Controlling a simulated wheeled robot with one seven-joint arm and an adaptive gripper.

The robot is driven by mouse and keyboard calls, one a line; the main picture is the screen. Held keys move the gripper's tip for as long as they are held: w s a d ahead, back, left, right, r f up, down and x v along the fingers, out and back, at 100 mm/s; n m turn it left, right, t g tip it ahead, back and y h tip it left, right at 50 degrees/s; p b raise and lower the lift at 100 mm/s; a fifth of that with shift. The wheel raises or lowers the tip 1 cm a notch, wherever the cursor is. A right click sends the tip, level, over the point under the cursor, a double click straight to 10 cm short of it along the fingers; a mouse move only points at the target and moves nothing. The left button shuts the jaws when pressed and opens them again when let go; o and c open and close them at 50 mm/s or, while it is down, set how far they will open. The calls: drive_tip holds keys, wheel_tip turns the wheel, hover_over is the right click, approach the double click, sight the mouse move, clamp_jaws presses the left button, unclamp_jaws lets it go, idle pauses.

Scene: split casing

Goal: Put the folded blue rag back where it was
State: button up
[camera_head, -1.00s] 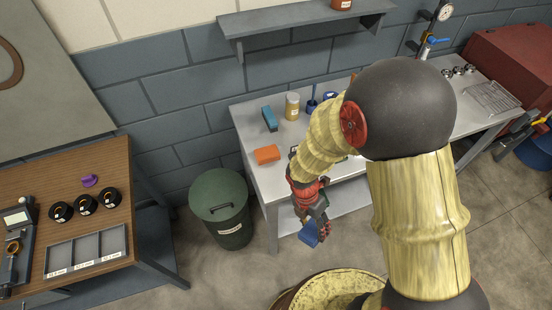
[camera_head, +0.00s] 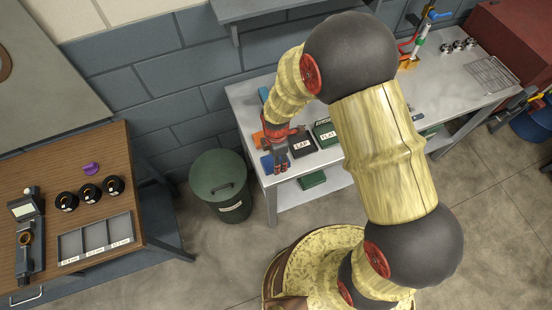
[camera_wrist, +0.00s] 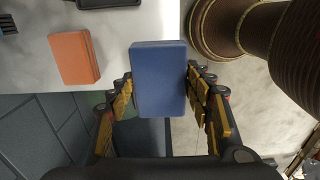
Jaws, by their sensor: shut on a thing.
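The folded blue rag (camera_head: 268,165) is in my gripper (camera_head: 278,158) at the front left corner of the grey workbench (camera_head: 244,107). In the wrist view the blue rag (camera_wrist: 158,75) is a flat block between the two fingers (camera_wrist: 160,98), which close on its sides. It covers the bench corner there, partly over the bench top and partly past its edge. I cannot tell whether it touches the bench. An orange folded block (camera_wrist: 74,58) lies on the bench, apart from the rag; my arm partly hides it in the head view.
A black box marked LAP (camera_head: 301,146) and a green box marked FLAT (camera_head: 325,133) lie right of my gripper. A green lidded bin (camera_head: 219,183) stands left of the bench. A wooden table (camera_head: 75,155) with black rolls and a divided tray is further left.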

drive_tip(key=w+f, duration=0.1)
drive_tip(key=f, duration=0.1)
drive_tip(key=w+f, duration=0.1)
drive_tip(key=w, duration=0.1)
drive_tip(key=w+f, duration=0.1)
drive_tip(key=f, duration=0.1)
drive_tip(key=shift+w+d+f, duration=0.15)
drive_tip(key=shift+d+f, duration=0.05)
drive_tip(key=shift+f, duration=0.15)
drive_tip(key=shift+o, duration=0.2)
wheel_tip(320, 180, down, 3)
drive_tip(key=shift+p, duration=0.35)
drive_tip(key=shift+c, duration=0.7)
drive_tip(key=o, duration=1.3)
wheel_tip(320, 180, up, 12)
drive_tip(key=shift+r+b, duration=0.1)
drive_tip(key=shift+b, duration=0.25)
